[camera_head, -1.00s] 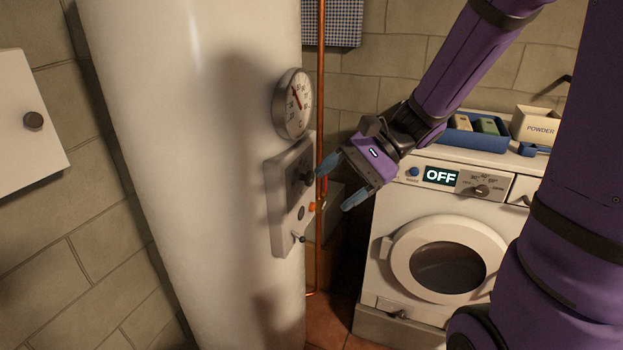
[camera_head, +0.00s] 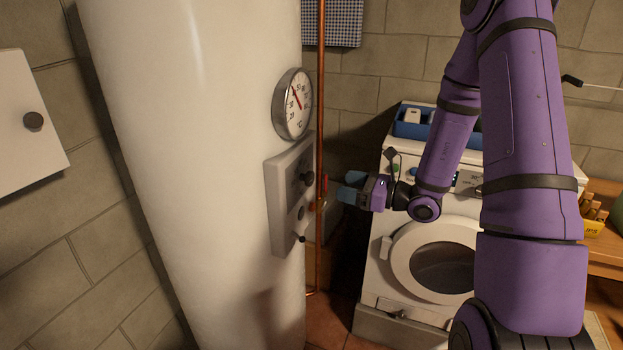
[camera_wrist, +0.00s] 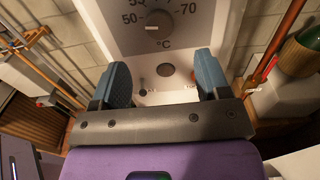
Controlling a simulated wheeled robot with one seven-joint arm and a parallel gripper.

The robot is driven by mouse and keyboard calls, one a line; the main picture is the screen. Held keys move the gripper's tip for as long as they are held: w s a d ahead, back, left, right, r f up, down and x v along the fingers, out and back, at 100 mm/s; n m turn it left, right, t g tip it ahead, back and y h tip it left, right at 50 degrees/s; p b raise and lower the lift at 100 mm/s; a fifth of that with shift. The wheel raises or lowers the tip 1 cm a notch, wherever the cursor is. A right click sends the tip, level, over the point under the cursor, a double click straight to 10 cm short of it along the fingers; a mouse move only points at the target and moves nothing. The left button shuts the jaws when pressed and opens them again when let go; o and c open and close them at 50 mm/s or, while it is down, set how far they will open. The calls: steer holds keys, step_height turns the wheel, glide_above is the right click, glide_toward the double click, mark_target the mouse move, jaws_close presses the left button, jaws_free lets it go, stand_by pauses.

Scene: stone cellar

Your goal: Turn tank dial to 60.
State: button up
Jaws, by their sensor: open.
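The tall white tank (camera_head: 190,150) carries a grey control panel (camera_head: 285,210) on its right side. The tank dial (camera_head: 305,178) is a dark round knob on the panel's upper part. In the wrist view the dial (camera_wrist: 159,22) sits at the top, with 50 on its left, 70 on its right and °C below; a pale mark on it points left, near 50. My gripper (camera_head: 350,188) is to the right of the panel, apart from it. In the wrist view my gripper (camera_wrist: 168,82) is open and empty, its blue fingers below the dial, facing the panel.
A round gauge (camera_head: 293,104) is above the panel, its red needle tilted up-left. A copper pipe (camera_head: 320,120) runs vertically just right of the panel. A white washing machine (camera_head: 375,265) stands to the right behind my arm. A small lever (camera_head: 301,239) is low on the panel.

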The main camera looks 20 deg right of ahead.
mark_target(312, 178)
steer(key=x, duration=1)
steer(key=c, duration=0.9)
